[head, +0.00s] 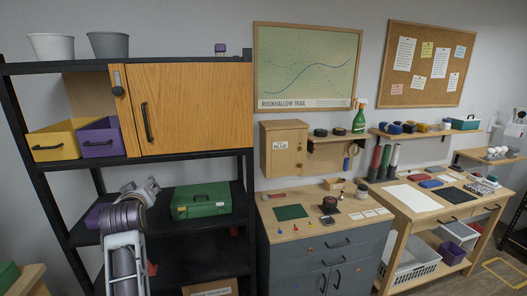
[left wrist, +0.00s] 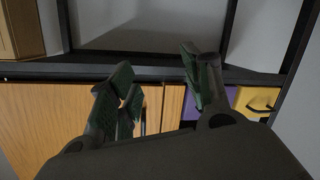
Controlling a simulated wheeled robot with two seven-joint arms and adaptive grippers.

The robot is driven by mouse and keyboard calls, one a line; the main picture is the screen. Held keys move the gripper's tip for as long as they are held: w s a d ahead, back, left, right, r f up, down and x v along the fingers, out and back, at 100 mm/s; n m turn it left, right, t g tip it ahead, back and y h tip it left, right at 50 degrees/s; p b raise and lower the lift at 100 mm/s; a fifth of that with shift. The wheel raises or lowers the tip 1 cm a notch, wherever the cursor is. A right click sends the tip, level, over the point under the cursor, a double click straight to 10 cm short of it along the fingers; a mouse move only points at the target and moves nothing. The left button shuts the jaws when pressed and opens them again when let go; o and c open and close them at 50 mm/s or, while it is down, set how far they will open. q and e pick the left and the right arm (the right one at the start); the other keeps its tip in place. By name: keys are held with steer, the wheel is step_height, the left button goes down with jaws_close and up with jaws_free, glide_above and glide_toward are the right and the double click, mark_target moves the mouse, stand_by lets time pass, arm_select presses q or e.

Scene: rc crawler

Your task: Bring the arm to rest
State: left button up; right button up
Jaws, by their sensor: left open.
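My left arm (head: 122,215) rises from the lower left in the head view, bent in front of the black shelf unit. In the left wrist view my left gripper (left wrist: 155,68) has its two dark green-padded fingers spread apart with nothing between them. Behind the fingers, inverted in that view, are the wooden cabinet doors (left wrist: 75,112), a purple bin (left wrist: 226,97) and a yellow bin (left wrist: 256,101). In the head view the gripper's fingers are too small to make out. My right arm and gripper do not show.
The shelf unit (head: 130,68) holds the wooden cabinet (head: 190,108), the yellow bin (head: 52,141), the purple bin (head: 99,138) and a green toolbox (head: 201,201). To the right stand a grey drawer cabinet (head: 325,260) and a wooden workbench (head: 425,208) with tools. Floor shows at the lower right.

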arm_select(q)
steer(key=s+d+f+m+g+h, duration=0.1)
steer(key=s+d+f+m, duration=0.15)
steer(key=f, duration=0.35)
steer(key=s+d+f+m+g+h, duration=0.1)
steer(key=s+f, duration=0.2)
steer(key=f, duration=0.4)
steer(key=s+d+f+m+g+h, duration=0.2)
steer(key=s+d+f+m+g, duration=0.3)
steer(key=s+f, duration=0.75)
steer(key=s+d+f+m+g+h, duration=0.3)
steer(key=s+d+f, duration=0.5)
steer(key=s, duration=0.8)
step_height(320, 180, down, 33)
steer(key=s+a+g+y, duration=0.1)
steer(key=s+g, duration=0.1)
steer(key=s+a+f, duration=0.2)
steer(key=s+f, duration=0.8)
steer(key=s, duration=0.1)
steer(key=s+a+f+g, duration=0.1)
steer(key=s+a+f, duration=0.1)
steer(key=s+f, duration=0.8)
steer(key=shift+s+a+f+n, duration=0.2)
steer(key=shift+s+f+n, duration=0.15)
steer(key=shift+s, duration=0.55)
